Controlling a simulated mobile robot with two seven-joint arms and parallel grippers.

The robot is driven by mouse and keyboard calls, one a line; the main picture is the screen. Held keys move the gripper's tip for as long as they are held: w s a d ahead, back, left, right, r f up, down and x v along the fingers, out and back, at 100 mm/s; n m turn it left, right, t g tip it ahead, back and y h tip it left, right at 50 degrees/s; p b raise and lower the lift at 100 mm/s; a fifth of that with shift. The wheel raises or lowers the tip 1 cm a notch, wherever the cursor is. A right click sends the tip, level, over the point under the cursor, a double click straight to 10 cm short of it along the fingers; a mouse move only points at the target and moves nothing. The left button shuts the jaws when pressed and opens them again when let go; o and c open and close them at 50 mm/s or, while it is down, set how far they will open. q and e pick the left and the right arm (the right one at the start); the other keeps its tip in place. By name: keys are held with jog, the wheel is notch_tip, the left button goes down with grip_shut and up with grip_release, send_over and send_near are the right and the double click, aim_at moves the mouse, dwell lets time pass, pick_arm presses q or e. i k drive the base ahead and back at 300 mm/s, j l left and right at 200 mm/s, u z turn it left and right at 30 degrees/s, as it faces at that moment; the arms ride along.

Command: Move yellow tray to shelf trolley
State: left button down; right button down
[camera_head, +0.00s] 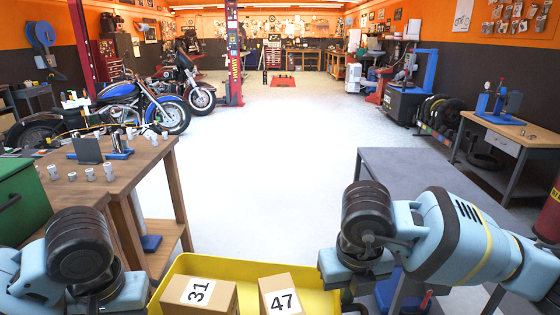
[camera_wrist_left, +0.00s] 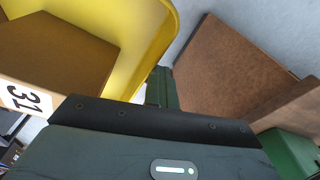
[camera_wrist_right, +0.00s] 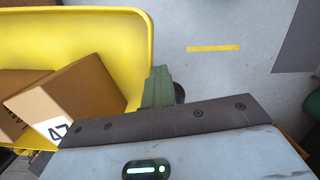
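The yellow tray (camera_head: 200,265) is at the bottom middle of the head view, between my two arms. It holds a cardboard box marked 31 (camera_head: 205,294) and a cardboard box marked 47 (camera_head: 282,296). My left gripper (camera_wrist_left: 161,88) is at one side rim of the tray in the left wrist view. My right gripper (camera_wrist_right: 158,88) is at the opposite rim in the right wrist view. Both appear shut on the tray's sides, though the contact is partly hidden. No shelf trolley can be told for sure; a grey-topped table or trolley (camera_head: 425,165) stands at the right.
A wooden workbench (camera_head: 140,165) with metal parts and a green box (camera_head: 22,200) is close on the left. Motorcycles (camera_head: 120,105) stand behind it. A wooden-topped desk (camera_head: 515,133) is at the far right. The pale floor (camera_head: 275,160) ahead is clear.

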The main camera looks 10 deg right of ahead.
aim_at(422, 181)
jog(key=i, duration=1.35)
jog(key=i+j+z, duration=0.1)
jog(key=i+z, duration=0.15)
jog(key=i, duration=0.4)
jog(key=i+z, duration=0.9)
jog(key=z, duration=0.25)
jog(key=i+l+z, duration=0.1)
jog(key=i+z, duration=0.75)
jog(key=z, duration=0.4)
jog(key=i+j, duration=0.05)
